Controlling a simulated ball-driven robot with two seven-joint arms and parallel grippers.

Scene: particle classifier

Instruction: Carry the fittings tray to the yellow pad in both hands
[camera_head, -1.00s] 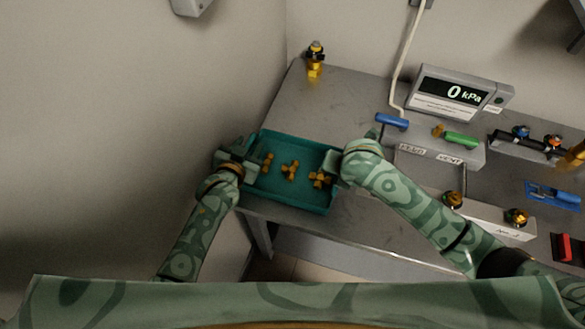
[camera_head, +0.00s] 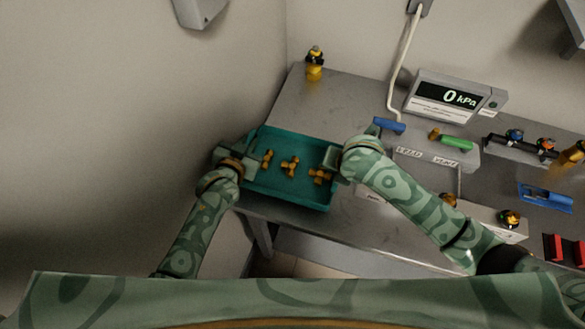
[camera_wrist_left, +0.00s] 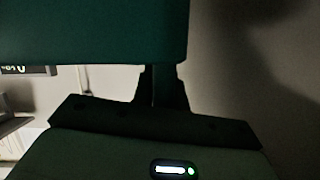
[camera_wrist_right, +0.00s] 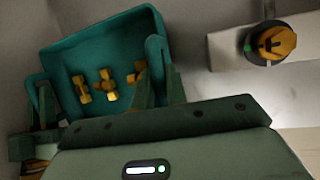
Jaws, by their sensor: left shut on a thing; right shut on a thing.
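The teal fittings tray (camera_head: 287,200) is at the front left of the grey bench, with brass fittings (camera_head: 290,166) lying inside it. My left gripper (camera_head: 250,160) is shut on the tray's left end. My right gripper (camera_head: 332,158) is shut on its right end. In the left wrist view, the tray's dark teal wall (camera_wrist_left: 95,35) fills the top left. In the right wrist view, the tray (camera_wrist_right: 62,60) shows with the fittings inside. The gripped parts are largely hidden by my grippers. I cannot tell whether the tray touches the bench. I see no yellow pad.
A brass fitting (camera_head: 315,66) stands at the bench's back left corner. A pressure display (camera_head: 452,98), a labelled block with blue and green handles (camera_head: 440,155), and blue (camera_head: 546,197) and red items are to the right. Bare bench lies behind the tray. A wall is on the left.

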